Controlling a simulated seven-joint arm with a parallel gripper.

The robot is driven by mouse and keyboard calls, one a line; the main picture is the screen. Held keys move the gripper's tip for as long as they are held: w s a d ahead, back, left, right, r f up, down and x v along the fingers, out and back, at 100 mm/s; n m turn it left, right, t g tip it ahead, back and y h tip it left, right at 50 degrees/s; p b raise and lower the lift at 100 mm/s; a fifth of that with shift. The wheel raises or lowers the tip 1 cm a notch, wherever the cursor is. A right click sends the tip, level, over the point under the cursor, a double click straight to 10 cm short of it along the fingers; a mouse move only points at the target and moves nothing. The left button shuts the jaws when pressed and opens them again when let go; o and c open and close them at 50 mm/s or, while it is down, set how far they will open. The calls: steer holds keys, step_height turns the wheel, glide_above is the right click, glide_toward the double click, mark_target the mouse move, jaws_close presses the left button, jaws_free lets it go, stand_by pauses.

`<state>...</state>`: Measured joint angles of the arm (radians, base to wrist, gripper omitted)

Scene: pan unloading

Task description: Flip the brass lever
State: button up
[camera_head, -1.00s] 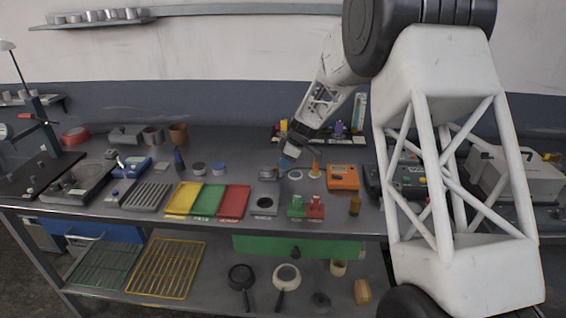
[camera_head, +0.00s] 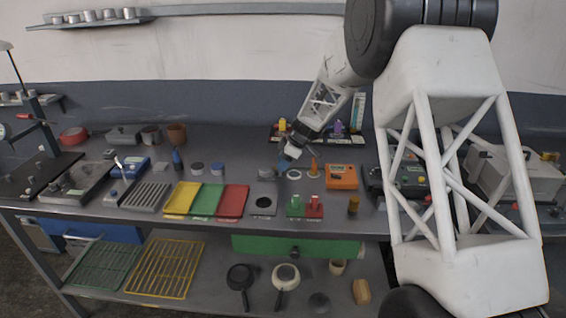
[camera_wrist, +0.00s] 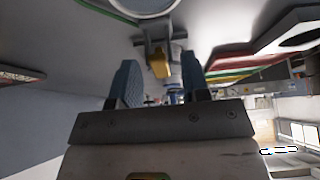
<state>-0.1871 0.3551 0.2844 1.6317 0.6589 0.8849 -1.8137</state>
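In the wrist view a brass-coloured piece (camera_wrist: 160,66), which looks like the lever, sits on a grey bracket (camera_wrist: 153,38). It appears in line with the gap between the two blue fingers of my gripper (camera_wrist: 160,80), beyond their tips. The fingers are apart, with nothing held between them. I cannot tell whether either finger touches the brass piece. In the head view my gripper (camera_head: 288,153) hangs low over the middle of the bench, near a small grey part (camera_head: 267,173). I cannot make out the lever in the head view.
Yellow, green and red trays (camera_head: 233,202) lie left of my gripper. An orange box (camera_head: 342,177) and an orange cone (camera_head: 315,168) stand to the right. Green and red blocks (camera_head: 297,207) sit in front. Bare bench (camera_head: 240,155) shows to the left.

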steer(key=v, duration=0.7)
steer(key=shift+d+r, duration=0.2)
steer(key=shift+r, duration=0.15)
stand_by(0.4)
steer(key=s+d+r+m+h, duration=0.1)
steer(key=s+d+r+m, duration=0.25)
steer(key=s, duration=0.55)
steer(key=s+d+r+m+t+h, duration=0.1)
steer(key=s+d+r+m, duration=0.1)
steer(key=s+d+r, duration=0.5)
steer(key=s+d+r+m+h, duration=0.1)
steer(key=s+d+r+m, duration=0.15)
steer(key=s, duration=0.85)
steer(key=s+d+m+h, duration=0.1)
steer(key=s+d+m, duration=0.1)
steer(key=s, duration=0.7)
steer(key=s+d+f+m+t+h, duration=0.1)
steer(key=s+d+m, duration=0.2)
steer(key=s, duration=0.7)
steer(key=s+d+f+m, duration=0.1)
steer(key=s+d+m, duration=0.2)
steer(key=s, duration=0.6)
steer(key=shift+s+d+m+t+h, duration=0.15)
steer(key=shift+s+m+t+h, duration=0.2)
steer(key=shift+m, duration=0.75)
